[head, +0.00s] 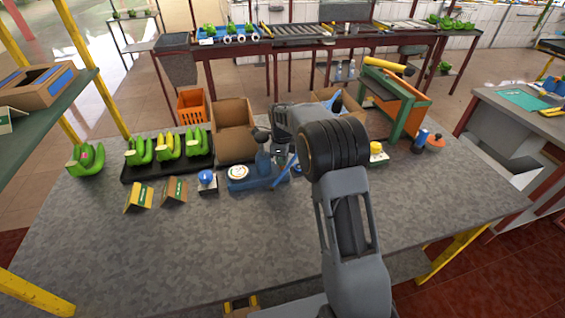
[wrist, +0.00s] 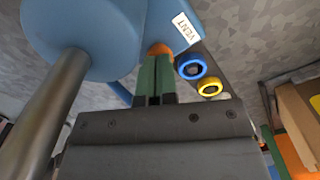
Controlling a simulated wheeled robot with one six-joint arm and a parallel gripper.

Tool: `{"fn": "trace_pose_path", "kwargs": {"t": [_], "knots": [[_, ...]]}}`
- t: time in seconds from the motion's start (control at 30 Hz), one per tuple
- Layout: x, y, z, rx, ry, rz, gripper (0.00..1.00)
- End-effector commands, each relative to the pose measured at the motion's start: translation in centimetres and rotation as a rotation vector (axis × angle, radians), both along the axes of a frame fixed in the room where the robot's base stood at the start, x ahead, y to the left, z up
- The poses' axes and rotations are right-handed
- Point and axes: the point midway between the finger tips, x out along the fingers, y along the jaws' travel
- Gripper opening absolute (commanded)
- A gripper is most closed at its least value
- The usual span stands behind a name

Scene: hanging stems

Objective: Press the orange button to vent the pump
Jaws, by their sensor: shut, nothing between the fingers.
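The blue pump (wrist: 85,35) fills the upper left of the wrist view, with a metal cylinder (wrist: 50,110) below it. A white VENT label (wrist: 185,25) sits on its blue body. The orange button (wrist: 160,48) is just at the tips of my gripper (wrist: 156,60), whose green fingers are together and empty. The fingertips cover part of the button; I cannot tell whether they touch it or how far it is pressed. In the head view, the pump (head: 250,178) stands on the grey table, and my arm hides part of that area.
A blue-ringed knob (wrist: 192,67) and a yellow-ringed knob (wrist: 210,88) are right of the fingers. On the table (head: 250,240) stand a black tray of bananas (head: 168,163), a cardboard box (head: 235,147) and an orange-green frame (head: 400,105). The table's front is clear.

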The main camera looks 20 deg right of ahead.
Motion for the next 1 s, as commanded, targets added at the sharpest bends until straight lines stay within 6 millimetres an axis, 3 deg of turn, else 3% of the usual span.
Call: {"fn": "trace_pose_path", "kwargs": {"t": [0.47,1.0], "knots": [[0.0,0.0,0.2,0.000,0.002,0.000,0.00],[0.0,0.0,4.8,0.000,0.001,0.000,0.00]]}}
